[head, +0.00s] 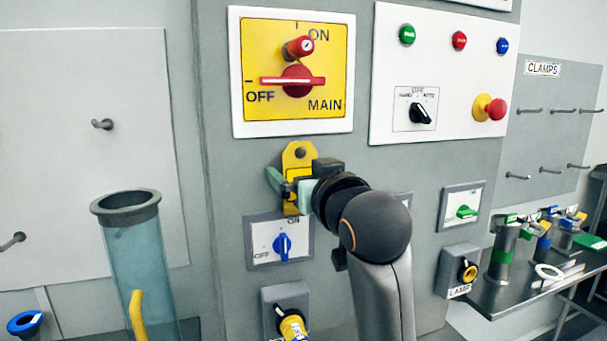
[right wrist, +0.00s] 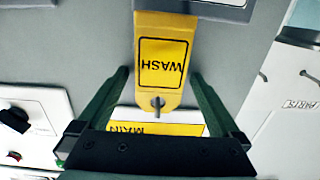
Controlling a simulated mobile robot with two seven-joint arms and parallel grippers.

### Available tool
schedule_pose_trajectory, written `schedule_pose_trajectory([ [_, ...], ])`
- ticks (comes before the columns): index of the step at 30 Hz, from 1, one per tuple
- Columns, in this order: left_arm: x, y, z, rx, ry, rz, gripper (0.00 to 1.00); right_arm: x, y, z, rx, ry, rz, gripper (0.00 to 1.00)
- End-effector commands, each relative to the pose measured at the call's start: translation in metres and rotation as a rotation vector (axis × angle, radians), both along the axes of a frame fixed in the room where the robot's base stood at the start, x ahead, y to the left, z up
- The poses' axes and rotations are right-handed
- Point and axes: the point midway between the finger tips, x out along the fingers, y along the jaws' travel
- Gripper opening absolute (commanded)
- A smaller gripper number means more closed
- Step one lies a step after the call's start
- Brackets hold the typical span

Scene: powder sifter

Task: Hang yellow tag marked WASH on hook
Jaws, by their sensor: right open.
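The yellow tag (head: 292,152) hangs against the grey panel just below the MAIN switch plate. In the right wrist view the tag (right wrist: 163,64) shows WASH upside down, and a small metal hook (right wrist: 158,102) shows at its hole. The head view also shows the hook's end (head: 300,153) in the tag's upper part. My right gripper (head: 291,187) is in front of the tag's lower part, which it partly hides. In the right wrist view its fingers (right wrist: 160,76) stand open on either side of the tag, with gaps. My left gripper is not in view.
The yellow MAIN switch plate (head: 270,109) is above, and a blue-knob switch (head: 282,247) is just below the gripper. A clear blue cylinder (head: 145,250) stands at left. A white control panel (head: 450,100) is at upper right. A shelf (head: 505,300) with several valves is at right.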

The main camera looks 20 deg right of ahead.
Motion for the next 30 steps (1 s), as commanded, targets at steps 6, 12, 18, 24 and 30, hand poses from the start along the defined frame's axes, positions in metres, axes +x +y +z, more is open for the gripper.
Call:
schedule_pose_trajectory([
  [6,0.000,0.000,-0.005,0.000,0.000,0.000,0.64,-0.018,-0.001,0.000,0.000,-0.005,0.001,1.00],
  [12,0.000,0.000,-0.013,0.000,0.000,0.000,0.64,-0.060,-0.002,0.002,0.001,-0.008,0.002,1.00],
  [18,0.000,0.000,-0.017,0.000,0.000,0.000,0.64,-0.101,-0.004,0.004,0.000,-0.006,0.002,1.00],
  [24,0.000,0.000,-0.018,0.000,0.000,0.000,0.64,-0.121,-0.006,0.004,0.000,-0.002,0.000,1.00],
  [30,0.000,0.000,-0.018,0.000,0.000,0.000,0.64,-0.125,-0.006,0.004,0.000,-0.001,0.000,1.00],
])
